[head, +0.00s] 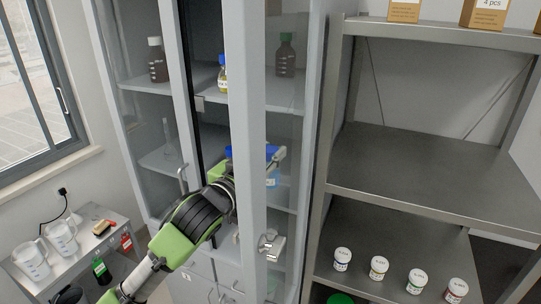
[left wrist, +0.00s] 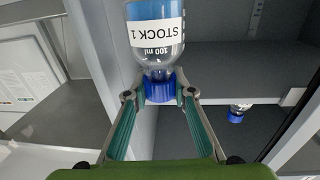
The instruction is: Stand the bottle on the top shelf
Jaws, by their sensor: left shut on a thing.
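A clear bottle (left wrist: 157,25) with a blue cap and a "STOCK 1" label fills the top of the left wrist view. In the head view my left gripper (head: 275,158) is at the cabinet, partly hidden by the door frame. The cabinet's upper shelf (head: 200,79) holds a brown bottle (head: 158,62) and a small yellowish bottle (head: 222,76). My right gripper is not in view.
The cabinet door frame (head: 249,120) stands close by my left gripper. A dark bottle (head: 286,56) shows through the door glass. A metal rack (head: 420,165) with several small jars stands at right. A side table (head: 70,265) with jugs is at lower left.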

